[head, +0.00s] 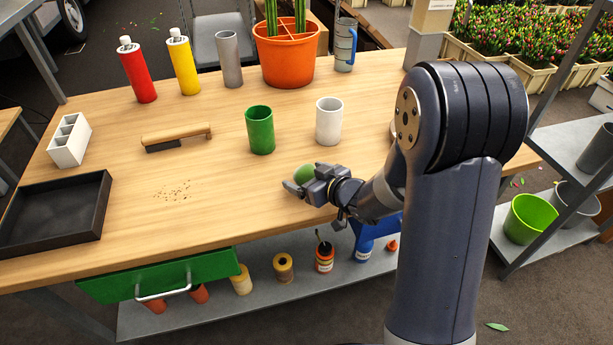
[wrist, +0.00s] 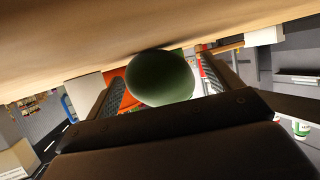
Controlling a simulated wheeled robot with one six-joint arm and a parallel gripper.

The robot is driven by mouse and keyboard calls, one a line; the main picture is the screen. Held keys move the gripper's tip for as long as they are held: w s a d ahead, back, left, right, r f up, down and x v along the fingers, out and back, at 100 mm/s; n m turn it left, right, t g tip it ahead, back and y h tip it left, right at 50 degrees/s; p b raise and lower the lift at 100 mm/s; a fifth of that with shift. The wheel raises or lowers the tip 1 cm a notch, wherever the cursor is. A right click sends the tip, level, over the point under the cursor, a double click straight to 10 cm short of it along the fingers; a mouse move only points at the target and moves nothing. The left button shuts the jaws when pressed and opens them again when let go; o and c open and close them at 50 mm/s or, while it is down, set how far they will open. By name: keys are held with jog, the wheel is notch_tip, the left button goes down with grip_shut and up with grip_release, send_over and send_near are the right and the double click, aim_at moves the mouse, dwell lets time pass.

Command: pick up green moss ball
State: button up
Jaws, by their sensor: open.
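The green moss ball (head: 304,173) rests on the wooden table near its front edge. It is partly hidden behind my gripper (head: 296,184) in the head view. In the wrist view the moss ball (wrist: 161,79) shows large and dark, between the two fingers (wrist: 162,88) of my gripper. The jaws are open, with a finger on each side of the ball. Whether either finger touches it, I cannot tell.
A green cup (head: 260,130) and a white cup (head: 328,121) stand behind the ball. A brush (head: 177,137), crumbs (head: 173,190) and a black tray (head: 55,212) lie to the left. A green drawer (head: 160,275) hangs open at the front. Bare table lies left of my gripper.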

jog(key=shift+c, duration=0.4)
jog(key=c, duration=1)
